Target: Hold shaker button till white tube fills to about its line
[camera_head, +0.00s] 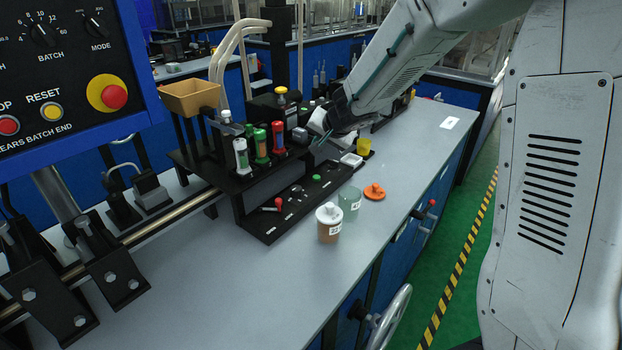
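A clear tube with a white cap (240,145) stands at the left of a row of capped tubes in a black rack. Its contents look pale and greenish, but the fill line is too small to read. A green button (317,178) sits on the low black panel in front of the rack; I cannot tell whether it is the shaker button. A small red-tipped lever (277,203) is on the same panel. My gripper (318,142) is right of the tubes, above the panel's far end and apart from the green button. Its fingers are small and dark, so their opening is unclear.
A white-lidded brown jar (329,224), a clear green cup (349,203) and an orange lid (374,192) stand right of the panel. A tan hopper (189,97) is at left.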

